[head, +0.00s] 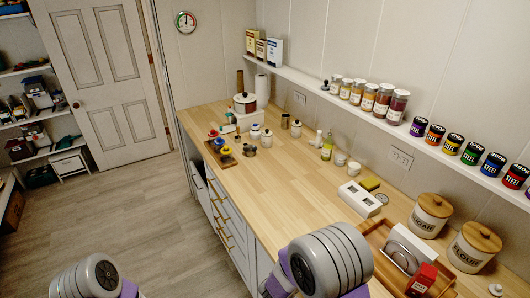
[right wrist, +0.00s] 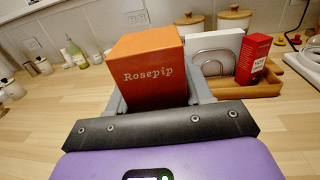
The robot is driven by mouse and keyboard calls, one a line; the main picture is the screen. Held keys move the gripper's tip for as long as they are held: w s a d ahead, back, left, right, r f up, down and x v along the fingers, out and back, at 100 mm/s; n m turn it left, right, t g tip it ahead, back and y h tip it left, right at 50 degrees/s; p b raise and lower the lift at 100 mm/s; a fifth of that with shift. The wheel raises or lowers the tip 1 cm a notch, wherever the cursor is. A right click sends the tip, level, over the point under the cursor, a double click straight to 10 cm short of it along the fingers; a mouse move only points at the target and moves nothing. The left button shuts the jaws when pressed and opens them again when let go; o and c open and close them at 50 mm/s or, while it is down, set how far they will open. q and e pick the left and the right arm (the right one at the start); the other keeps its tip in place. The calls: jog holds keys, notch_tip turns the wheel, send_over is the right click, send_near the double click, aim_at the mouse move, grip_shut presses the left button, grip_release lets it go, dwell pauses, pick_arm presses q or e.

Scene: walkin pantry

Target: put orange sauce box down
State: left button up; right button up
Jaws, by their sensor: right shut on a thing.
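In the head view the box is not visible, and only my right arm shows over the counter (head: 270,195) near the bottom. My left gripper is not in view; only part of my left arm shows at the bottom left.
A wooden tray (right wrist: 262,88) holds a white napkin-holder-like item and a red box (right wrist: 254,58), right of the orange box. Canisters (head: 430,213) stand behind the tray. Mid-counter is largely clear.

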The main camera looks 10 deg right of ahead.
jog(key=w+a+f+n+t+y+b, duration=0.15)
jog(key=a+n+t+y, duration=0.3)
jog(key=a, duration=0.55)
jog(key=w+a+n+t+y, duration=0.2)
jog(key=a+n+t+y, duration=0.3)
jog(key=a, duration=0.4)
jog(key=w+d+m+g+h+b, duration=0.2)
jog(key=d+m+g+h+b, duration=0.1)
jog(key=d, duration=0.6)
jog(key=w+d+m+g+h+b, duration=0.2)
jog(key=d+m+h+b, duration=0.1)
jog(key=d, duration=0.6)
jog(key=s+d+r+m+g+h+b, duration=0.1)
jog(key=s+d+m+g+h+b, duration=0.15)
jog(key=d, duration=0.75)
jog(key=s+d+r+m+g+h+b, duration=0.15)
jog(key=d+g, duration=0.25)
jog(key=d, duration=0.6)
jog(key=shift+m, duration=0.45)
notch_tip(320, 180, down, 10)
jog(key=b, duration=0.3)
jog(key=shift+a+f, duration=0.1)
jog(key=shift+s, duration=0.1)
jog(key=shift+f+b, duration=0.15)
jog(key=shift+b, duration=0.25)
jog(key=o, duration=1.1)
